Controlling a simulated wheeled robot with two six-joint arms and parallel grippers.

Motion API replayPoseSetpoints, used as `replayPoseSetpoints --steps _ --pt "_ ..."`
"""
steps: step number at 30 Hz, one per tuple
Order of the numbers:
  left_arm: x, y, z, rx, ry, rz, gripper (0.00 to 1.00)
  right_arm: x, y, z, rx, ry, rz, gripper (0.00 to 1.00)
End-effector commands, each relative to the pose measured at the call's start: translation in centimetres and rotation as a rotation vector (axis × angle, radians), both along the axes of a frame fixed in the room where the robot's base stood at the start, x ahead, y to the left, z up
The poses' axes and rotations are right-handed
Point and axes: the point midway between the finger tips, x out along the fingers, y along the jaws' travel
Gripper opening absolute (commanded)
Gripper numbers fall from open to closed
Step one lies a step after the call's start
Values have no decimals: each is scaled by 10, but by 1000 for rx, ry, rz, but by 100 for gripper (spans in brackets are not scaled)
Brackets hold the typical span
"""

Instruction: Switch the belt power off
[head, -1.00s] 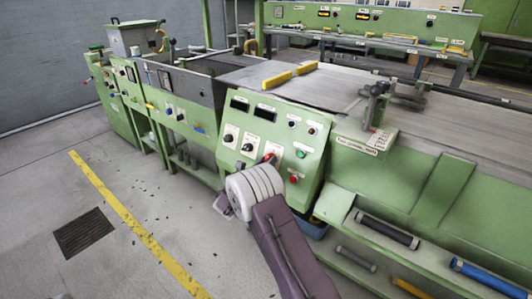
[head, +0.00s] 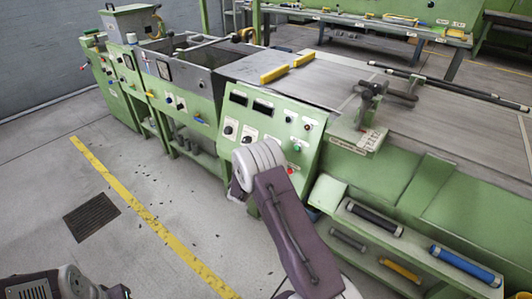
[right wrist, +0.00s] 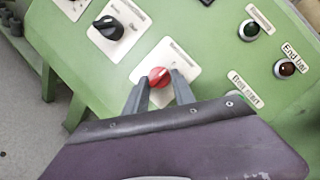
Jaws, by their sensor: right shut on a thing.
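The green control panel (head: 285,118) stands in the middle of the head view. In the right wrist view a red rotary knob (right wrist: 159,76) sits on a white plate (right wrist: 172,60) with small lettering that I cannot read. My right gripper (right wrist: 160,80) is shut on this knob, one grey finger on each side. In the head view my right arm hides the knob and the fingertips. A black rotary knob (right wrist: 109,27) on its own white plate is up and left of the red one. Part of my left arm shows at the lower left, its gripper out of view.
A conveyor (head: 325,85) with yellow bars (head: 275,74) runs behind the panel. Coloured rollers (head: 462,263) lie on the right shelf.

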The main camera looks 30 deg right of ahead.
Motion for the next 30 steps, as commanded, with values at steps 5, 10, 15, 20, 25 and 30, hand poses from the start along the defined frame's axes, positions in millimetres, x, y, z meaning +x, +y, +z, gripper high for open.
replayPoseSetpoints --steps 5,10,15,20,25,30 --pt "0 0 1 0 0 0 36 0 -1 0 -3 5 2 0" --pt "0 0 1 0 0 0 36 0 0 0 -3 5 2 0" --pt "0 0 1 0 0 0 36 0 0 0 -3 4 2 51" --pt "0 0 1 0 0 0 36 0 0 0 -3 4 2 51" --pt "0 0 3 0 0 0 36 -3 4 2 -2 4 4 51" --pt "0 0 13 0 0 0 36 -25 30 11 -3 8 7 51"
